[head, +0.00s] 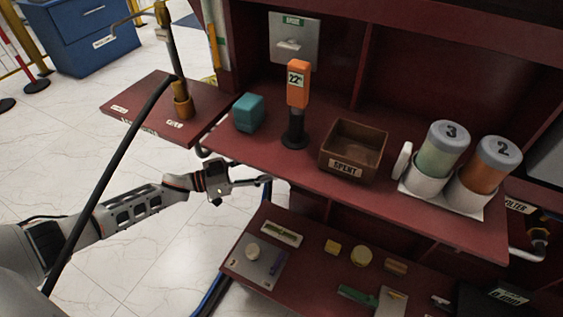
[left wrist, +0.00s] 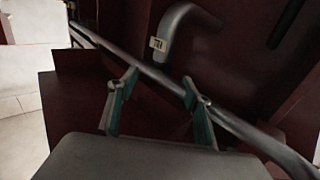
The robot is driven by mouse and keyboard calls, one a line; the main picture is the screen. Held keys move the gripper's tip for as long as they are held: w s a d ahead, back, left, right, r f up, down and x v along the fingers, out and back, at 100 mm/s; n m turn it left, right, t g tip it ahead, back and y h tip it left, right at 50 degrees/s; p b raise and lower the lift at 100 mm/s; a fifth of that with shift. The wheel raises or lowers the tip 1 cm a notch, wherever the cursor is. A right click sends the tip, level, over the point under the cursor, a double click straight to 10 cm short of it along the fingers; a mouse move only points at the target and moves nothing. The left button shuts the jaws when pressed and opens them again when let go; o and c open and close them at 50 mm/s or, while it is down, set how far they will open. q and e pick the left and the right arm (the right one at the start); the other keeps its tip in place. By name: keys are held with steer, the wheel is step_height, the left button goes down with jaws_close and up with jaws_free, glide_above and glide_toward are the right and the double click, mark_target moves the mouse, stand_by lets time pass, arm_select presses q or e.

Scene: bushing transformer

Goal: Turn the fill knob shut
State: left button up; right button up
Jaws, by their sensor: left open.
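I cannot pick out a knob clearly marked as the fill knob. A brass-coloured fitting (head: 182,103) with an upright pipe stands on the left side shelf. My left gripper (head: 266,180) is beside the front edge of the red bench, above and apart from the pale knob. In the left wrist view its two green-padded fingers (left wrist: 158,102) are spread with nothing held between them. My right gripper is out of view.
The upper bench (head: 310,172) holds a teal block (head: 249,112), an orange-topped tool (head: 297,100), a box marked SPENT (head: 352,148) and canisters 3 (head: 444,150) and 2 (head: 490,165). A grey bent pipe (left wrist: 180,25) with a tag and a long dark bar (left wrist: 150,72) lie beyond my fingers.

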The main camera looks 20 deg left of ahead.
arm_select(q)
steer(key=shift+v, duration=2)
